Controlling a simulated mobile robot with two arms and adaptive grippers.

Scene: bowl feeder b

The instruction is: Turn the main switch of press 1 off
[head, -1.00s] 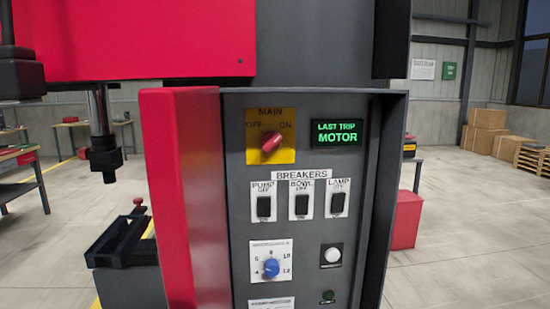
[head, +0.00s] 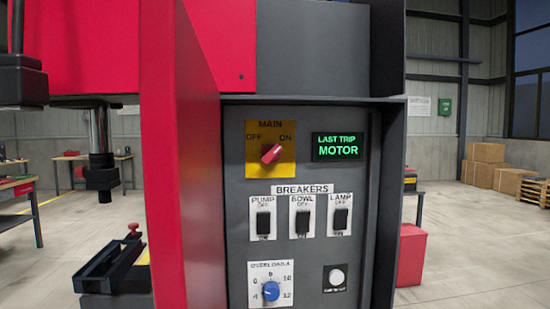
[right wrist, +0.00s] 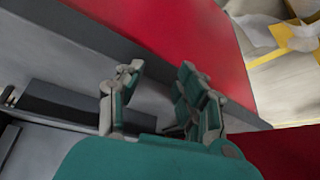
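The main switch (head: 271,153) is a red knob on a yellow plate marked MAIN, OFF and ON, at the upper left of the press's grey control panel (head: 240,225). The knob is tilted, its upper end toward ON at the right. No gripper touches it in the head view. My right gripper (right wrist: 160,75) shows only in the right wrist view, with its green and grey fingers spread and nothing between them. A red and grey surface lies beyond it. My left gripper is in neither current view.
A red door (head: 185,170) stands out along the panel's left side. Below the switch are several dark breakers (head: 302,222) and a blue overload dial (head: 271,291). A green display (head: 338,146) reads LAST TRIP MOTOR. A red box (head: 411,254) stands on the floor at right.

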